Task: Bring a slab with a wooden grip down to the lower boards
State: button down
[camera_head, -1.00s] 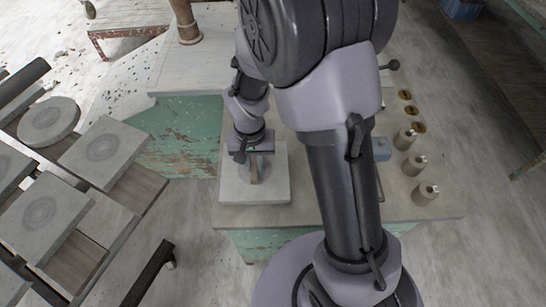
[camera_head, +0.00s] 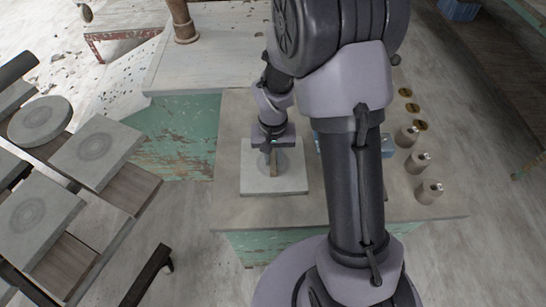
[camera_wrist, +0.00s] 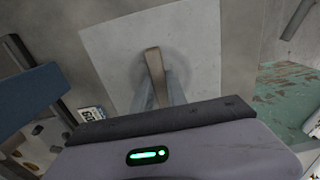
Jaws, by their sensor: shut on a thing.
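A pale square slab (camera_head: 290,183) with an upright wooden grip (camera_head: 272,168) is under my gripper (camera_head: 271,150), over the worktable. My gripper is shut on the grip, which also shows in the wrist view (camera_wrist: 154,72) between the fingers, with the slab (camera_wrist: 115,45) beyond it. The slab looks level; I cannot tell whether it touches the tabletop. Wooden boards (camera_head: 132,187) stand in a rack at the left. Some carry grey slabs, such as a square one (camera_head: 115,145) and a round one (camera_head: 55,120); part of the rack is cut off by the frame.
The worktable (camera_head: 235,212) has several grey weights (camera_head: 429,192) and brass discs (camera_head: 405,93) at its right. A blue block (camera_wrist: 35,95) is close left of the slab in the wrist view. A dark beam (camera_head: 150,272) lies between rack and table. Bare floor shows around it.

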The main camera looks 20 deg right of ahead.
jog(key=shift+f, duration=0.15)
jog(key=c, duration=1.3)
grip_release()
